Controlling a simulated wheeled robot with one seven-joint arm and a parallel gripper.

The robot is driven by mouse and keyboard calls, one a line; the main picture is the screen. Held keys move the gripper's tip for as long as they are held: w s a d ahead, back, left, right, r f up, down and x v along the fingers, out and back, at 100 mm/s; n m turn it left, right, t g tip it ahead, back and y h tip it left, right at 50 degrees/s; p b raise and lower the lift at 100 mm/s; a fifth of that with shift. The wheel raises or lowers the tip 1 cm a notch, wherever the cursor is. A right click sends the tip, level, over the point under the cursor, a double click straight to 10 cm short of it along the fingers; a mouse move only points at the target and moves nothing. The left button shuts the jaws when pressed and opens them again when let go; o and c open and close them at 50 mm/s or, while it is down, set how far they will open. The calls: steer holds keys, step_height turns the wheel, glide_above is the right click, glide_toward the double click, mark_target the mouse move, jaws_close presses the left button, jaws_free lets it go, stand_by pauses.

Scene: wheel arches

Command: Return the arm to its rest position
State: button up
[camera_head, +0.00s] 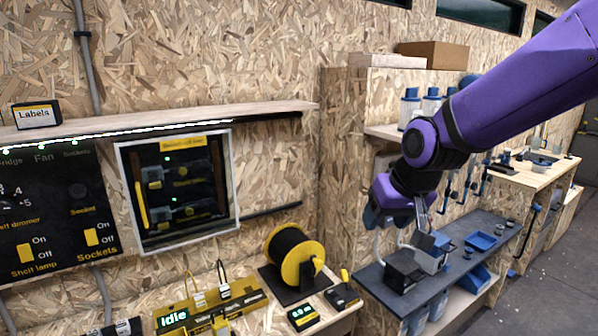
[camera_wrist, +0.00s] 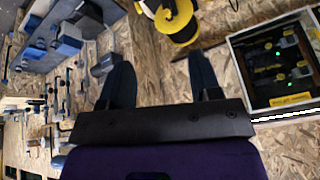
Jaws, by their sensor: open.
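My purple arm (camera_head: 520,85) reaches in from the upper right in the head view. My gripper (camera_head: 425,240) hangs in front of the dark shelf on the right, and its fingers are partly hard to make out there. In the wrist view my gripper (camera_wrist: 165,80) shows two dark fingers spread well apart with nothing between them.
A dark shelf (camera_head: 375,272) with blue and grey items lies below and behind my gripper. A yellow cable reel (camera_head: 278,254) stands on the bench to the left. A framed panel (camera_head: 180,190) and switch board (camera_head: 60,215) are on the wall. Free floor (camera_head: 560,275) shows at lower right.

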steer(key=s+d+r+m+h, duration=0.1)
steer(key=s+d+r, duration=0.3)
steer(key=s+d, duration=0.3)
steer(key=s+d+r+m+h, duration=0.1)
steer(key=s+d+r, duration=0.3)
steer(key=s, duration=0.9)
steer(key=d, duration=0.3)
steer(key=shift+d, duration=0.1)
